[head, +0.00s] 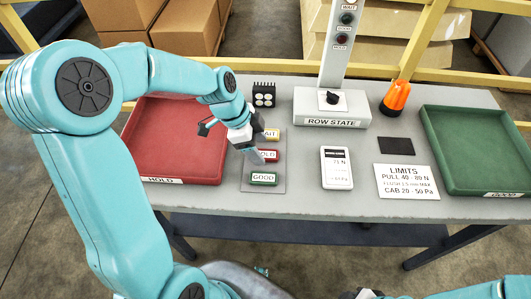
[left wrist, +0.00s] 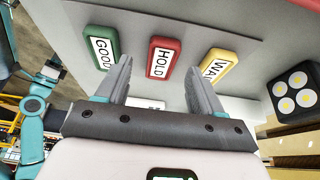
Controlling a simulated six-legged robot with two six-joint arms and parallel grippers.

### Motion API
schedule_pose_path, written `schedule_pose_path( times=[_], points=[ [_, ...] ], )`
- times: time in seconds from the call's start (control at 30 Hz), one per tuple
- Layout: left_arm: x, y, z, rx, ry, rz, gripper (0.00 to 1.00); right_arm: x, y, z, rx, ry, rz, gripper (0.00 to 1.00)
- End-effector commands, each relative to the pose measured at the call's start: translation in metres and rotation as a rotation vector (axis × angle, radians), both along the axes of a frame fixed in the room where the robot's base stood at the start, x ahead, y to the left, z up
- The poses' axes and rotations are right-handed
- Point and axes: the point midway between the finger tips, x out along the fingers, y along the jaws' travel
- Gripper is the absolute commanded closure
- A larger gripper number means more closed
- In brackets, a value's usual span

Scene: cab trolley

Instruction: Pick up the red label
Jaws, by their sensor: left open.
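The red label (head: 269,155), marked HOLD, lies on a grey pad between the yellow WAIT label (head: 271,134) and the green GOOD label (head: 263,178). My left gripper (head: 255,157) is at the left part of the red label in the head view and partly covers it. In the left wrist view the red label (left wrist: 161,57) shows between and beyond the two spread fingers of my left gripper (left wrist: 158,76). The fingers are open and empty; I cannot tell whether they touch anything. Parts of my right arm show at the bottom edge of the head view, its jaws unclear.
A red HOLD tray (head: 160,180) is at the left and a green GOOD tray (head: 485,190) at the right. A white meter (head: 336,168), a limits card (head: 405,181), an orange beacon (head: 395,98) and the ROW STATE post (head: 333,113) stand on the grey table (head: 310,205).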

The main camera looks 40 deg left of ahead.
Motion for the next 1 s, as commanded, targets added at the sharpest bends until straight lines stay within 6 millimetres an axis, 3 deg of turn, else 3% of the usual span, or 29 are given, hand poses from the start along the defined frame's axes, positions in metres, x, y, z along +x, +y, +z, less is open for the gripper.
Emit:
schedule_pose_path(
  times=[0.1,0.37,0.47,0.57,1.0],
  points=[
    [0.004,-0.005,-0.014,-0.001,0.002,-0.001,0.33,0.0,0.0,0.001,0.0,0.0,0.0,0.57],
    [0.006,-0.006,-0.018,0.001,-0.002,0.0,0.33,0.0,0.0,0.001,0.0,0.0,0.0,0.57],
    [0.006,-0.006,-0.017,0.001,-0.001,-0.001,0.59,0.0,0.0,0.001,0.0,0.0,0.0,0.57],
    [0.006,-0.006,-0.017,0.001,-0.001,-0.001,0.92,0.0,0.0,0.001,0.0,0.0,0.0,0.57],
    [0.006,-0.006,-0.009,0.001,-0.004,-0.002,0.93,0.0,0.0,0.001,0.0,0.0,0.0,0.57]
  ],
)
